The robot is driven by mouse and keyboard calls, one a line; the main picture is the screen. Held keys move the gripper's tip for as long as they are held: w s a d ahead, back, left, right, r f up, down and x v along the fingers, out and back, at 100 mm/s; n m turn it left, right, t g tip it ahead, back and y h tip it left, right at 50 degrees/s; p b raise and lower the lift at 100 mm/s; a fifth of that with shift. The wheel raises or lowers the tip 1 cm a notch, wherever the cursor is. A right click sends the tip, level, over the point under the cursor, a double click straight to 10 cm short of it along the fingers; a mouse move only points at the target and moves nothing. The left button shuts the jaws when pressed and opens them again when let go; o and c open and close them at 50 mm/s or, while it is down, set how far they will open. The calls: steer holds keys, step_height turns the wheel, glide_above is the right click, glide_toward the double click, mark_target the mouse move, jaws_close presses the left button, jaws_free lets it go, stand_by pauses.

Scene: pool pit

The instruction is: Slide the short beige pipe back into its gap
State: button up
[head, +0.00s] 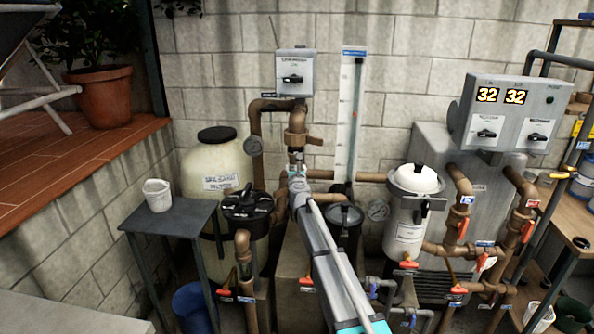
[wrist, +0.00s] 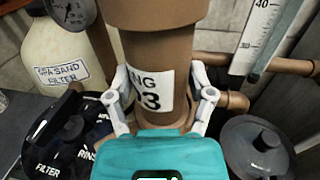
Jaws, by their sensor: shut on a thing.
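A short beige-brown pipe piece (wrist: 150,48) with a white label, partly readable as "NG 13", stands upright in the wrist view. My gripper (wrist: 162,95) has a finger on each side of it and is shut on it. A wider brown collar (wrist: 155,12) is directly above the piece. Brown pipework also shows below it, partly behind my gripper. In the head view my gripper (head: 297,182) is at the vertical pipe run below the valve fitting (head: 296,138). My arm hides much of the piece and its lower end. I cannot tell whether it is fully seated.
A black filter valve head (head: 248,205) sits left of my gripper and a dark-lidded pot (head: 345,215) sits right. A tall scale (head: 350,110) and a switch box (head: 296,72) are on the wall behind. A white-lidded canister (head: 412,215) stands further right.

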steer(key=shift+w, duration=1.45)
stand_by(1.1)
steer(key=shift+c, duration=1.1)
steer(key=shift+w+r, duration=0.1)
steer(key=shift+w+d, duration=0.1)
steer(key=shift+w, duration=0.1)
steer(key=shift+w+f+b, duration=0.2)
steer(key=shift+f+b, duration=0.1)
steer(key=shift+s, duration=0.1)
stand_by(0.4)
steer(key=o, duration=1.2)
steer(key=shift+f, duration=0.1)
steer(key=shift+o, duration=0.2)
